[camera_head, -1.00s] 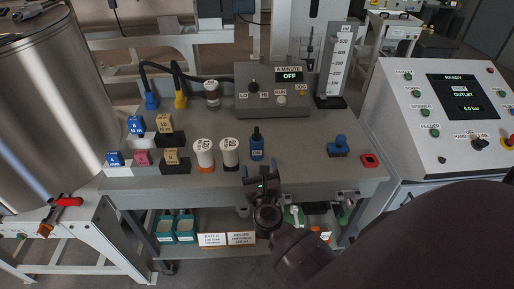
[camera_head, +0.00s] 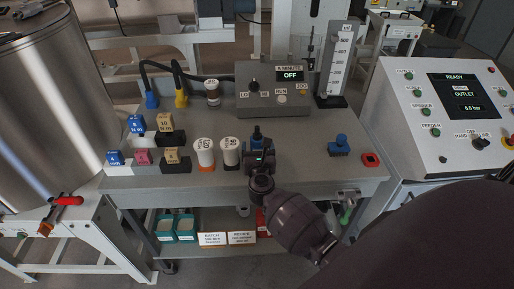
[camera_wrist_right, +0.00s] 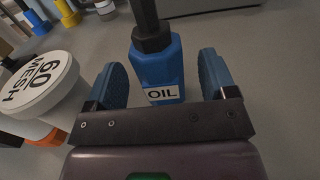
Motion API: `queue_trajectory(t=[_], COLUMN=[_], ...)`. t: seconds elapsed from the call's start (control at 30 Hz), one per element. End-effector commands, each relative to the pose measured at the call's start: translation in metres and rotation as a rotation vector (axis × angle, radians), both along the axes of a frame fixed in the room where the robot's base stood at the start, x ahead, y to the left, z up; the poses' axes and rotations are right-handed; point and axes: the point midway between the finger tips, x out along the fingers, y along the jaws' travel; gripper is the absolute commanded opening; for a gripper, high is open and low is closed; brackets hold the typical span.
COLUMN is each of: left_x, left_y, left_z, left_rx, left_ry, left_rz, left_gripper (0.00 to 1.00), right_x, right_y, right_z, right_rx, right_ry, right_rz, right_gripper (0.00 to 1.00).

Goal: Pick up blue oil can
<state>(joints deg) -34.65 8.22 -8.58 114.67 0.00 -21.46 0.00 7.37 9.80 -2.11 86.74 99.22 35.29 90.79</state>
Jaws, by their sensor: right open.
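The blue oil can (camera_head: 257,140) stands upright on the grey bench, with a dark cap and spout. In the head view my right gripper (camera_head: 260,158) is in front of it and hides most of its body. In the right wrist view the can (camera_wrist_right: 160,68) shows its OIL label. There my right gripper (camera_wrist_right: 163,85) is open, with one blue-padded finger on each side of the can and gaps between the pads and the can. My left gripper is not in view.
Two white-lidded mesh containers (camera_head: 205,153) stand just left of the can; the 60 MESH one (camera_wrist_right: 35,85) is close to my left-hand finger. Coloured blocks (camera_head: 143,157) sit farther left. A grey control box (camera_head: 272,97) stands behind. A blue object (camera_head: 339,146) sits to the right.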

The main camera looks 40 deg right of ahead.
Motion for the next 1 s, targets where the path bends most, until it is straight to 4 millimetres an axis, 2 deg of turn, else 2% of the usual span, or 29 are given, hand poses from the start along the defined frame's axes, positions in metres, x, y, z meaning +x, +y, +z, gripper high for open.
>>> queue_trajectory(t=[0.17, 0.47, 0.87, 1.0], left_x=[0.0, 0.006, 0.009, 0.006], left_y=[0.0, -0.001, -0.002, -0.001], left_z=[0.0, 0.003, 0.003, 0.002], left_rx=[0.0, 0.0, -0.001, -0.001], left_ry=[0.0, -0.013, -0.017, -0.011], left_rz=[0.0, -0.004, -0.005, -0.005], left_gripper=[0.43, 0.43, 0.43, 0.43], right_x=[0.016, 0.017, 0.017, 0.017], right_y=[-0.009, -0.01, -0.01, -0.01], right_z=[0.0, 0.0, 0.0, 0.0], right_rx=[-0.001, 0.001, 0.001, -0.001], right_ry=[0.001, 0.001, 0.001, -0.001], right_rz=[0.001, 0.001, 0.001, 0.001], right_gripper=[0.78, 0.76, 0.15, 0.15])
